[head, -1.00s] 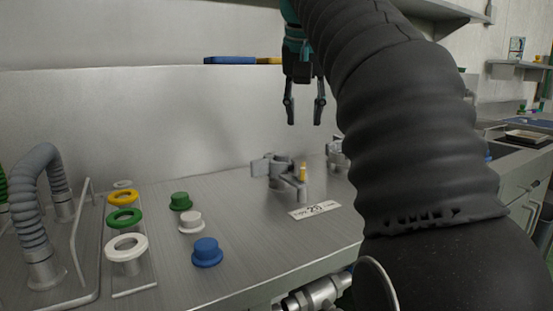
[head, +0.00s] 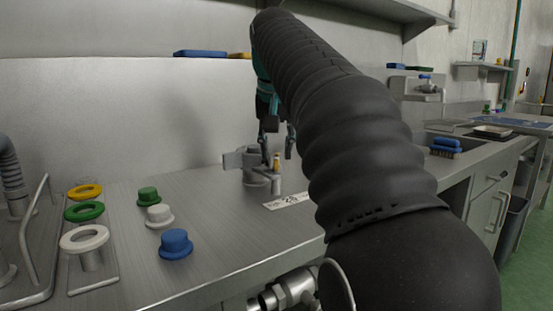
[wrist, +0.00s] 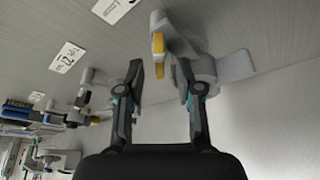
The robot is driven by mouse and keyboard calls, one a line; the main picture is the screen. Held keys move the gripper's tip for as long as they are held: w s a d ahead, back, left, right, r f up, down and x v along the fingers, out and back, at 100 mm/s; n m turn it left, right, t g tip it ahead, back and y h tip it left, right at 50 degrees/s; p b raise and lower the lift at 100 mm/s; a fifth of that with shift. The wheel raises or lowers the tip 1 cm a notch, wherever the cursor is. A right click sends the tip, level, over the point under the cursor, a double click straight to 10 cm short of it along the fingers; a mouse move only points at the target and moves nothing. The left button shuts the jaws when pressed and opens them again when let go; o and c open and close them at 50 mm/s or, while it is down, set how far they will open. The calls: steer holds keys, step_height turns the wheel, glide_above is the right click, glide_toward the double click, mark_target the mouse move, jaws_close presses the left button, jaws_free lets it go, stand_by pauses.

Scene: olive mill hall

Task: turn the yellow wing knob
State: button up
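A small yellow upright piece, which looks like the yellow wing knob (head: 276,161), sits on a grey metal fixture (head: 254,178) on the steel counter. In the wrist view the yellow knob (wrist: 158,43) shows edge-on at the fixture, just beyond and between my fingertips. My gripper (head: 277,143) hangs over the fixture, pointing down, partly hidden by my arm. In the wrist view my gripper (wrist: 162,76) is open, with nothing held between its fingers. I cannot tell whether a finger touches the fixture.
A number label (head: 288,201) lies before the fixture. Green (head: 148,196), white (head: 159,215) and blue (head: 175,243) caps stand to the left, beside coloured rings on posts. In the wrist view, another fixture (wrist: 88,97) and a label (wrist: 67,56) are at left.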

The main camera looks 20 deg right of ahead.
steer(key=shift+w+d+f, duration=0.1)
steer(key=shift+w+f, duration=0.15)
steer(key=shift+f, duration=0.4)
jaws_close()
